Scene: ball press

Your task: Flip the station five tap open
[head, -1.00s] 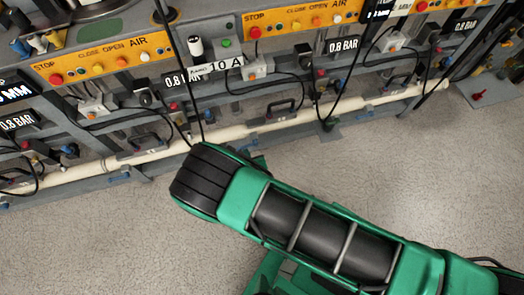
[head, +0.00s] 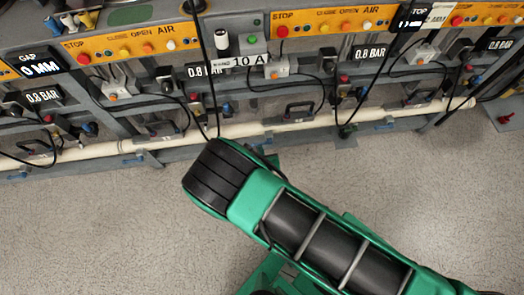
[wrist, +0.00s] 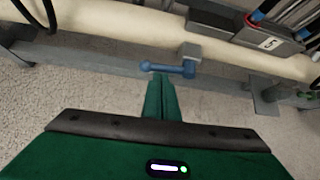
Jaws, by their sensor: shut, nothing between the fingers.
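The station five tap is a blue lever (wrist: 170,68) under the white pipe (wrist: 130,25) in the wrist view. It lies roughly level, across the picture, with its rounded end at the left. A plate marked 5 (wrist: 269,43) is above and to its right. My gripper (wrist: 160,79) is shut and empty, its green fingers pointing at the lever from just below it in the picture. I cannot tell whether the fingertips touch it. In the head view my own arm hides the gripper, and I cannot make out which tap is station five's.
The long white pipe (head: 75,153) runs along the foot of the grey station frame in the head view. Other blue taps, such as one at the left (head: 18,175), hang below it. Black cables (head: 205,70) hang in front. The speckled floor (head: 90,230) is clear.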

